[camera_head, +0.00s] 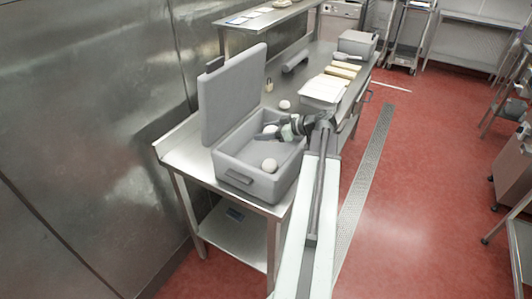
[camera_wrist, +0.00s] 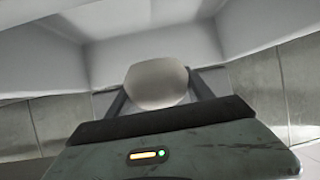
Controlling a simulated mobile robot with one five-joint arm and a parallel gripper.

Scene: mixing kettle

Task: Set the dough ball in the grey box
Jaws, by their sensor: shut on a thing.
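The grey box (camera_head: 262,187) stands on the near end of the steel table with its lid (camera_head: 233,92) raised. My gripper (camera_head: 262,134) reaches in from the right over the box opening. In the wrist view a pale dough ball (camera_wrist: 156,83) sits between the two fingers, and my gripper is shut on it. Pale box walls rise behind it there. In the head view the held ball is hard to make out at the fingertips. Another pale ball (camera_head: 270,165) shows inside the box near its front. A further ball (camera_head: 284,104) shows behind the box.
Farther along the table (camera_head: 188,156) are a white tray (camera_head: 322,90), yellowish blocks (camera_head: 340,72) and a lidded grey container (camera_head: 357,43). A raised shelf (camera_head: 262,17) stands at the back. The red floor (camera_head: 420,170) to the right is open.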

